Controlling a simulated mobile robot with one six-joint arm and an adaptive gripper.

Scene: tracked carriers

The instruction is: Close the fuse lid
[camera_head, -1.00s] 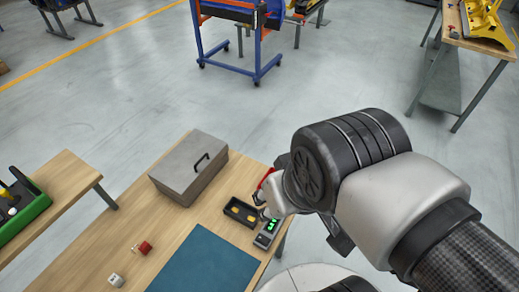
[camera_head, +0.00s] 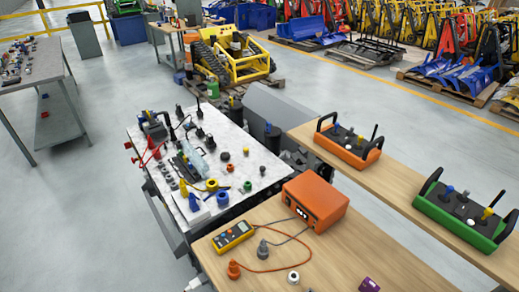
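A light-bluish, see-through piece (camera_head: 196,158) stands tilted among small parts on a white-topped table (camera_head: 228,137). It may be the fuse lid, but it is too small for me to be sure, and I cannot tell how far open it is. A dark block (camera_head: 184,168) lies beside it. My gripper is not in view.
A wooden bench (camera_head: 335,250) in front holds an orange box (camera_head: 315,201), a yellow multimeter (camera_head: 233,235) and cables. Another bench at right carries orange (camera_head: 348,146) and green (camera_head: 462,218) control units. Open floor (camera_head: 95,190) lies at left.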

